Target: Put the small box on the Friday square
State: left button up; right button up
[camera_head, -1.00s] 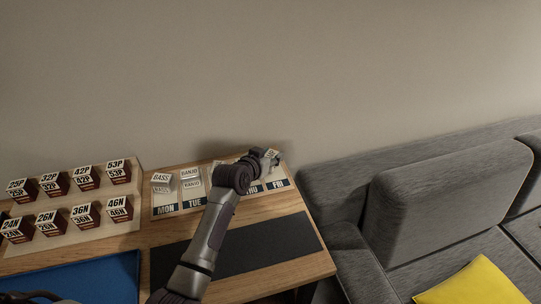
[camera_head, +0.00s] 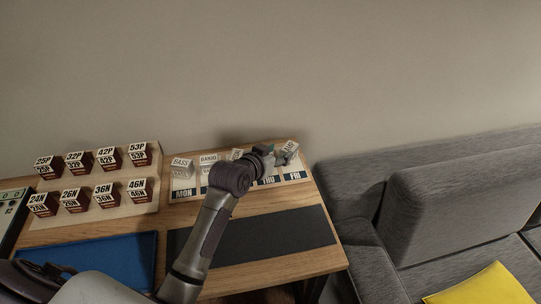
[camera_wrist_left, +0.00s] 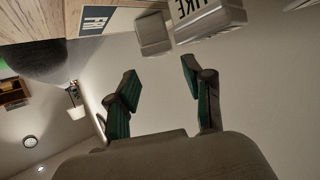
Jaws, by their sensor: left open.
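A small pale box (camera_head: 290,146) with dark lettering is at the Friday end of the day board (camera_head: 183,194), just above the FRI label (camera_head: 294,176). It looks turned at an angle. In the left wrist view the lettered box (camera_wrist_left: 212,20) is at the top edge, cut off, with a plain grey block (camera_wrist_left: 153,34) beside it and the FRI label (camera_wrist_left: 95,20) to the left. My left gripper (camera_head: 273,157) is beside the box. In the wrist view its fingers (camera_wrist_left: 160,85) are apart, with nothing between them. Whether the box rests fully flat is unclear.
Similar boxes marked BASS (camera_head: 182,167) and BANJO (camera_head: 208,165) stand on the board to the left. A stepped rack (camera_head: 120,208) of dark-red boxes is farther left. A black mat (camera_head: 250,237) and blue mat (camera_head: 110,256) lie in front. A grey sofa (camera_head: 420,200) is right.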

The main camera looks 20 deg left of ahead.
pick_arm(q)
jog(key=shift+v, duration=2.2)
jog(key=shift+r, duration=0.1)
